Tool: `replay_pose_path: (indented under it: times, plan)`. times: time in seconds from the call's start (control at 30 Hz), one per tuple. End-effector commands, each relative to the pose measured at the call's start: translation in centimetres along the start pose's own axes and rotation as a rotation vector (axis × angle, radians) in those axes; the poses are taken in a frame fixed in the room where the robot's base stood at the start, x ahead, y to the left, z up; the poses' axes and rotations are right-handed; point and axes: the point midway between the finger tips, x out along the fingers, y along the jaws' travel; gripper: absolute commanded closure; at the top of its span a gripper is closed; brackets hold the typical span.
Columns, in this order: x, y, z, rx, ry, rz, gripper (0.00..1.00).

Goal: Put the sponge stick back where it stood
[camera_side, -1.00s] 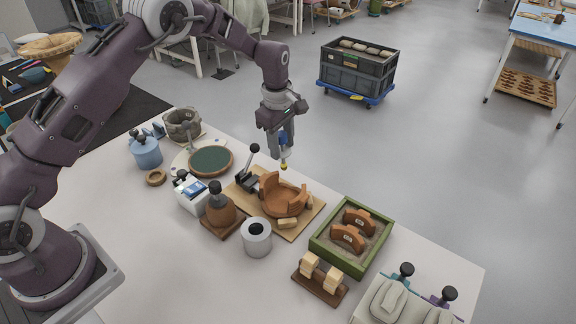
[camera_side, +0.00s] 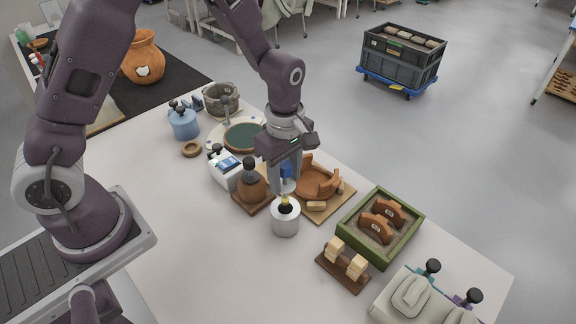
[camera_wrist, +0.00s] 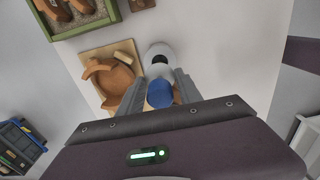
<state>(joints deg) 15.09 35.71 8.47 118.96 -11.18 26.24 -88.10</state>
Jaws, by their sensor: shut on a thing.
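My gripper (camera_side: 284,182) is shut on the sponge stick, pointing down. Its blue handle (camera_side: 287,167) shows between the fingers, and its yellow tip (camera_side: 285,200) shows below them. The pale grey round holder (camera_side: 286,223) stands on the table right under the tip, with a dark hole in its top. In the side view the tip overlaps the hole; I cannot tell whether it has entered. In the wrist view the blue handle (camera_wrist: 159,93) sits between the fingers, and the holder (camera_wrist: 158,54) shows its hole just beyond it; the tip is hidden there.
A brown partly assembled pot (camera_side: 318,180) sits on a board close behind the gripper. A brown knobbed tool (camera_side: 251,185) stands close left. A green sand tray (camera_side: 378,245) with sherds and a wooden rack (camera_side: 342,266) lie to the right. The front table is clear.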

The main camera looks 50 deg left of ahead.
Motion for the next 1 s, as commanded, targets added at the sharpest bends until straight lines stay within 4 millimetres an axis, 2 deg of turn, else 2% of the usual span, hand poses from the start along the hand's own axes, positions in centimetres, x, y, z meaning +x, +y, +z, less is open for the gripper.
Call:
replay_pose_path:
  times: [0.7, 1.0]
  plan:
    - [5.7, 0.0, 0.0, -0.001, -0.001, -0.002, 0.81]
    - [7.2, 0.0, 0.0, 0.000, -0.001, -0.002, 0.81]
